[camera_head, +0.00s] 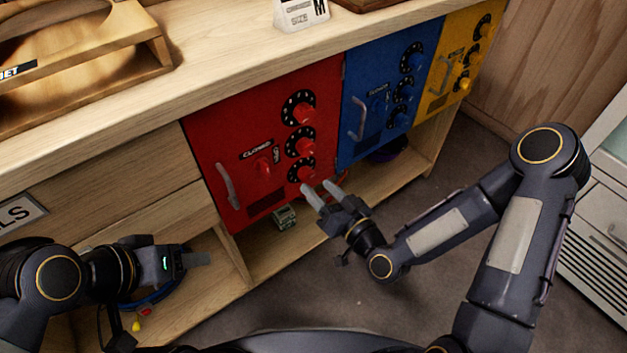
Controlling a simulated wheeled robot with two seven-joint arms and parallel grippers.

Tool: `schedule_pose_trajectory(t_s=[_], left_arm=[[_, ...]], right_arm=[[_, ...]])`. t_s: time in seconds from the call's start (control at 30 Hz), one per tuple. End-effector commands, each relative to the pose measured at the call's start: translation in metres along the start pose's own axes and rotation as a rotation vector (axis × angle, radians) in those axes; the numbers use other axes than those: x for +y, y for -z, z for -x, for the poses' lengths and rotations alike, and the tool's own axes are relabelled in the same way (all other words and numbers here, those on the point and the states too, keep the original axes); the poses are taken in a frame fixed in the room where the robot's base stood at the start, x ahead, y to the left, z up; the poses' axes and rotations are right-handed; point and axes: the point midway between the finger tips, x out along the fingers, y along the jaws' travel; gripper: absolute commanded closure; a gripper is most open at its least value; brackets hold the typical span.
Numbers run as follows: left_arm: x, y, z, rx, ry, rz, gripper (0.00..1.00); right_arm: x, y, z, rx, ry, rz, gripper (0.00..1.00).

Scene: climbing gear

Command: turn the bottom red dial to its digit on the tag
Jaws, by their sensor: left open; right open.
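The red door (230,150) carries a column of three red dials on black scales, a small red latch knob by a CLOSED label, and a handle. The bottom red dial (305,172) is lowest in the column. My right gripper (322,190) is open and empty, its fingertips just below that dial; I cannot tell if they touch it. The digit the dial points at is too small to read. My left gripper (198,259) is open and empty at the lower left, away from the dials. No tag with dial digits is readable.
A blue door (352,90) and a yellow door (438,75) with their own dials stand to the right. A white size sign (301,14) and a wooden tray (90,75) are on the counter. A small greenish object (285,218) lies on the shelf below the red door.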

Motion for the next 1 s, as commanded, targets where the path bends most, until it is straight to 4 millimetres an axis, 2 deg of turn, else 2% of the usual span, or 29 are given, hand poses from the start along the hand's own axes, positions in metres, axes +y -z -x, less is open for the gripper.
schedule_pose_trajectory(t_s=[0.1,0.3,0.87,1.0], left_arm=[[0.000,0.001,0.001,0.000,0.000,0.000,0.47],[0.000,0.000,0.001,0.000,0.000,0.000,0.47],[0.000,0.001,0.001,0.000,0.000,0.000,0.47],[0.001,0.001,0.001,0.000,0.000,0.000,0.47]], right_arm=[[0.001,0.000,0.021,-0.002,-0.003,-0.002,0.47],[0.000,0.000,0.039,-0.001,-0.002,-0.001,0.47],[0.000,0.000,0.041,-0.001,0.000,0.000,0.47],[0.004,0.001,0.040,-0.057,-0.006,0.050,0.47]])
